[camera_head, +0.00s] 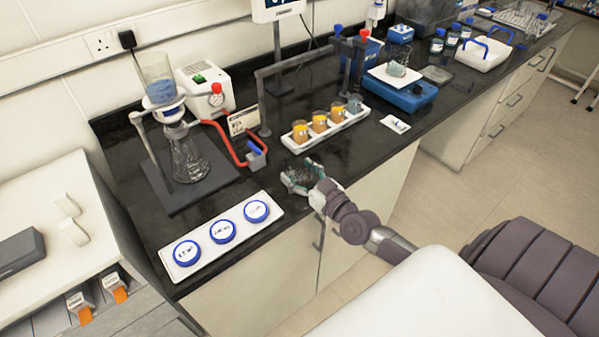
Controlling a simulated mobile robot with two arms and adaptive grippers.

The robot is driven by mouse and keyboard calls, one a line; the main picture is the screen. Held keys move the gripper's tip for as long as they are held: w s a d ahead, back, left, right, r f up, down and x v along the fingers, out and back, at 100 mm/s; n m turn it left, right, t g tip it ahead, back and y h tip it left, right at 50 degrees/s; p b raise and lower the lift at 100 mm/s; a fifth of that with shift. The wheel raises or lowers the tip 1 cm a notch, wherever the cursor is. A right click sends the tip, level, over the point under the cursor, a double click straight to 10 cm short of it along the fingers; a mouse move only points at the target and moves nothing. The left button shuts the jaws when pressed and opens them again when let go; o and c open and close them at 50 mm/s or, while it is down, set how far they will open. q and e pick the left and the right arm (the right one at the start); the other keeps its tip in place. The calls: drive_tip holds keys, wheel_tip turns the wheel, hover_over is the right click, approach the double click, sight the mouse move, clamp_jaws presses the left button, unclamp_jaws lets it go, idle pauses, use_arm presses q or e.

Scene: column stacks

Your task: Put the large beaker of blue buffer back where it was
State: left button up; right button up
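A clear, wide vessel with blue liquid (158,90) stands upright at the top of the filter stand at the left, above a glass flask (188,155). A beaker with blue-green contents (397,69) sits on a white plate over a blue device further back. I cannot tell for certain which of the two is the large beaker of blue buffer. My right gripper (301,178) is over the counter's front edge, in front of the white rack, apart from both vessels. Its fingers look spread, with nothing clear between them. My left gripper is out of view.
A white rack (290,143) holds several small beakers, mostly orange. A white tray (182,277) with three blue-lidded dishes lies at the front left. A red hose (222,134) runs from the pump (207,92). Dark counter around my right gripper is partly clear.

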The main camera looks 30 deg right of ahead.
drive_tip(key=o, duration=0.5)
drive_tip(key=shift+c, duration=0.2)
